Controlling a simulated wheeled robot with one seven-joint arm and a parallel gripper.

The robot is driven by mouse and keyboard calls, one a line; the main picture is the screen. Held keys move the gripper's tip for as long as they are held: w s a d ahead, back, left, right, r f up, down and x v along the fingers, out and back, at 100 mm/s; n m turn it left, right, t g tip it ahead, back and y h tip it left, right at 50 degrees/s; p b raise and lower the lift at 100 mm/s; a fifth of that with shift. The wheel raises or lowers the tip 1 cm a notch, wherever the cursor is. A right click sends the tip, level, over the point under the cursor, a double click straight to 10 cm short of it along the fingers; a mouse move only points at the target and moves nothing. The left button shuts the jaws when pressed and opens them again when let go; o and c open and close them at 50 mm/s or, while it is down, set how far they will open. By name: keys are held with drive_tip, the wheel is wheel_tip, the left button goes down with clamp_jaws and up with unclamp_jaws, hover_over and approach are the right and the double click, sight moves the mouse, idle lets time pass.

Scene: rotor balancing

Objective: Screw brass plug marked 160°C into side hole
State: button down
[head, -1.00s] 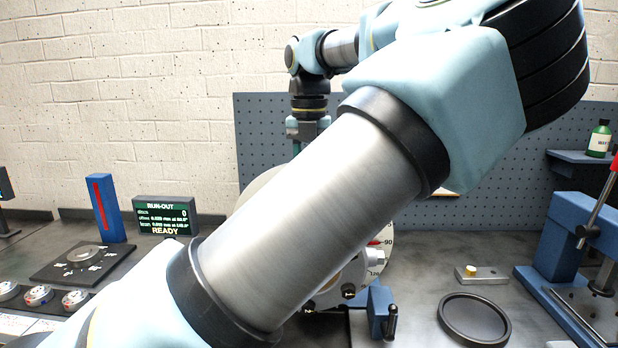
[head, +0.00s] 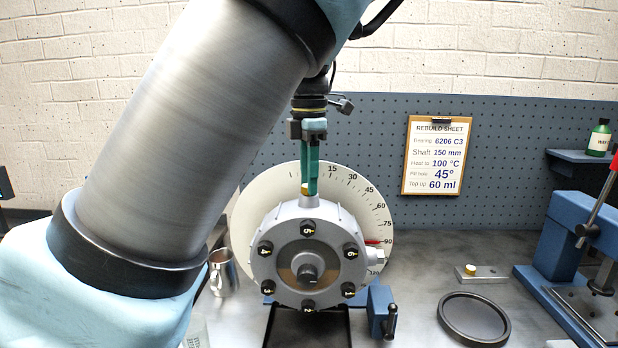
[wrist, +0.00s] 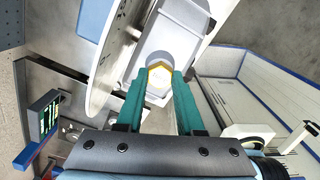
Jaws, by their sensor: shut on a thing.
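My gripper (head: 309,188) points straight down with green fingers shut on a brass plug (head: 304,190). The plug is at the boss on top of the grey round housing (head: 285,232). In the wrist view the hexagonal plug (wrist: 158,80) sits between the fingertips (wrist: 159,84), inside the round boss mouth. I cannot tell how deep it sits, and no 160°C marking is readable. The housing's face has numbered black bolts. A pale hex fitting (head: 376,257) sticks out of its right side.
A dial disc (head: 262,190) with angle marks stands behind the housing, its red pointer near 90. A second brass piece (head: 470,270) sits on a small grey block at right. A metal cup (head: 222,272) is at left.

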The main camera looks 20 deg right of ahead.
drive_tip(key=m, duration=0.4)
drive_tip(key=shift+a+m, duration=0.1)
drive_tip(key=shift+m, duration=0.3)
drive_tip(key=m, duration=0.8)
drive_tip(key=shift+f, duration=0.1)
drive_tip(key=m, duration=0.4)
drive_tip(key=shift+m, duration=0.7)
